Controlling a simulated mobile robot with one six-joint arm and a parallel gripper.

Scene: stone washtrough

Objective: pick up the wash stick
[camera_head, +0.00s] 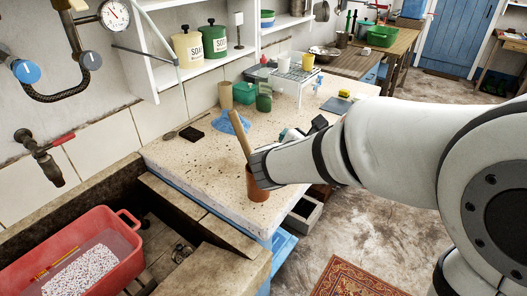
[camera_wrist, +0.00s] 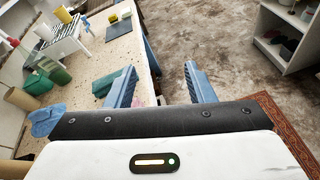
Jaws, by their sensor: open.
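The wash stick (camera_head: 240,135) is a pale wooden stick standing tilted in a terracotta-brown pot (camera_head: 257,190) near the front edge of the worktop. Its upper part shows in the head view; its lower end is hidden in the pot.
The speckled worktop (camera_head: 215,165) holds a blue cloth (camera_head: 232,122), a tan cup (camera_head: 225,95), a green container (camera_head: 264,97) and a white rack (camera_head: 298,72). A red basin (camera_head: 90,255) stands at lower left. Floor is open beyond the worktop's right edge.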

